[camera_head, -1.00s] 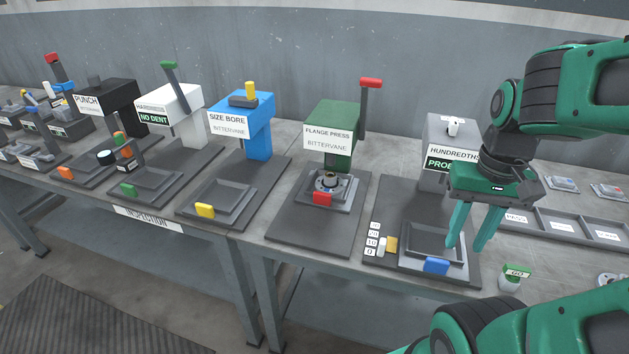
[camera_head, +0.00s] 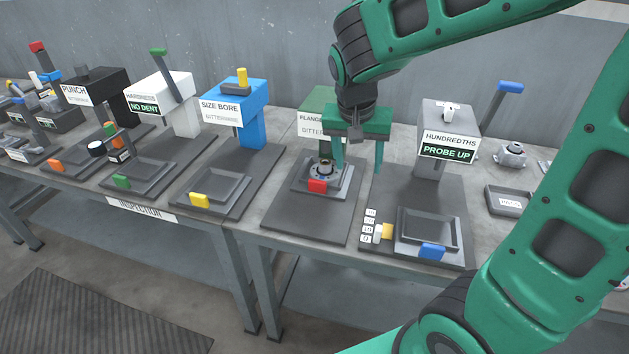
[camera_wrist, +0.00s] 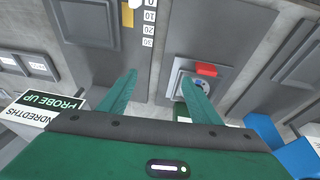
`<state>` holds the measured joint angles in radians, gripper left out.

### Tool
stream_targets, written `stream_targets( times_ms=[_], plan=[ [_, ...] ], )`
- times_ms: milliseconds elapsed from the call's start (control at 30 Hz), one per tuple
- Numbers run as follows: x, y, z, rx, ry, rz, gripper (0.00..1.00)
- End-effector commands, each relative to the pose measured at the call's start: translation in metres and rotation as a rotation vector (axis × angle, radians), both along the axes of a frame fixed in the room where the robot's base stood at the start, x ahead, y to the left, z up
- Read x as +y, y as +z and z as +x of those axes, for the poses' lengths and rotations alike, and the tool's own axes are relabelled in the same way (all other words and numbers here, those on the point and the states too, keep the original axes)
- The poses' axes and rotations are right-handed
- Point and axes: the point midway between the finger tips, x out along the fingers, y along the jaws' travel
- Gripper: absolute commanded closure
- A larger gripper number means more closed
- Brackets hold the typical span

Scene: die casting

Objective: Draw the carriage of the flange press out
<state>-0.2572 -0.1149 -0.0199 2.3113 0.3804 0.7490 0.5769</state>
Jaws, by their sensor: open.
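The flange press (camera_head: 316,122) is a green machine with a white label, partly hidden behind my gripper and arm in the head view. Its carriage (camera_head: 340,190) is a grey tray with a red handle block (camera_head: 317,186) at its front. A round metal flanged part (camera_head: 325,170) sits on the carriage. My gripper (camera_head: 358,170) is open and empty, above the right side of the carriage. In the wrist view, the red handle (camera_wrist: 206,69) and carriage (camera_wrist: 222,76) lie beyond the right fingertip of my gripper (camera_wrist: 160,80), apart from it.
The hundredths gauge (camera_head: 445,130), reading PROBE UP, stands to the right, with its blue-handled tray (camera_head: 455,240) in front. The blue size bore machine (camera_head: 238,105) stands to the left. The bare base plate (camera_head: 300,225) before the red handle is clear.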

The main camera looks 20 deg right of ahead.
Motion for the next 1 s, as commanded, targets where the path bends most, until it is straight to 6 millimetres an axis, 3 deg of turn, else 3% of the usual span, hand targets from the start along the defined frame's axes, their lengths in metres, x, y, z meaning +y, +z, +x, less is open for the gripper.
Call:
stream_targets(
  times_ms=[33, 100, 200, 300, 467, 1000],
  plan=[
    [0.024, -0.004, 0.017, -0.023, 0.012, -0.007, 0.42],
    [0.050, -0.006, 0.033, -0.057, 0.013, -0.007, 0.42],
    [0.076, -0.009, 0.048, -0.092, 0.012, -0.006, 0.42],
    [0.089, -0.012, 0.055, -0.110, 0.011, -0.003, 0.42],
    [0.090, -0.024, 0.060, -0.114, 0.011, -0.003, 0.42],
    [0.069, -0.101, 0.085, -0.111, 0.010, -0.003, 0.42]
  ],
)
